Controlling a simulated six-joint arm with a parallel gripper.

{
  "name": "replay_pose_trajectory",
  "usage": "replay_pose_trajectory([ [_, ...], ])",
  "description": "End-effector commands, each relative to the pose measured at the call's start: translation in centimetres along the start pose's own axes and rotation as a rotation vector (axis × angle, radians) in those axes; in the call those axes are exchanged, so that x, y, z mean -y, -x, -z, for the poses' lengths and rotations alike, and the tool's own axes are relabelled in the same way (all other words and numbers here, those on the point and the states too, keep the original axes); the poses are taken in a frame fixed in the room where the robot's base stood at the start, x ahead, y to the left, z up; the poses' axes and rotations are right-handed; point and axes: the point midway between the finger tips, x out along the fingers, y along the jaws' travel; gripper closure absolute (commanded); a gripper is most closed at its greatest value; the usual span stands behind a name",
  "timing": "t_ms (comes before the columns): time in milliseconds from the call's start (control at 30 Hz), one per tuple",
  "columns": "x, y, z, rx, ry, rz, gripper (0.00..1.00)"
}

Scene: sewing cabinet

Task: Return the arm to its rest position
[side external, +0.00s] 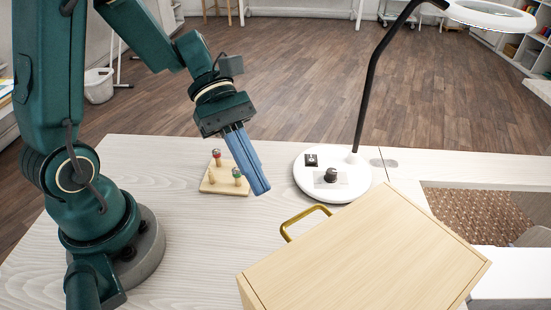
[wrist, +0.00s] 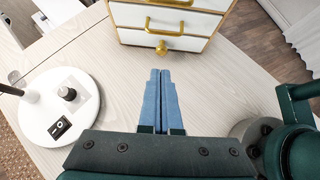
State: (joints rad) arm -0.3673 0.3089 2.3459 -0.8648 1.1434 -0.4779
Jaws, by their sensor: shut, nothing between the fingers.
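My gripper (side external: 262,190) has long blue fingers that are closed together and empty. In the side external view it points down and slightly right, above the pale wooden table (side external: 150,160). It hangs between my arm's base and the lamp's round white base. In the wrist view the closed fingers (wrist: 160,72) lie in the middle and point toward the drawer cabinet. My arm is raised and bent at the left of the side external view.
A recessed opening (side external: 485,212) lies far right.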

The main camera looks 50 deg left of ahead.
Motion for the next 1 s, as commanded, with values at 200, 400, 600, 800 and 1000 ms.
replay_pose_trajectory([
  [200, -0.1, 3.9, 0.1, -0.004, 0.001, -0.005, 1.0],
  [400, 0.0, 5.2, -0.2, -0.004, -0.009, 0.006, 1.0],
  [600, 1.2, 4.8, -3.0, -0.102, -0.178, 0.031, 1.0],
  [800, 4.6, 4.2, -4.1, -0.365, -0.559, 0.089, 1.0],
  [1000, 6.7, 5.0, -3.1, -0.666, -1.007, 0.141, 1.0],
])
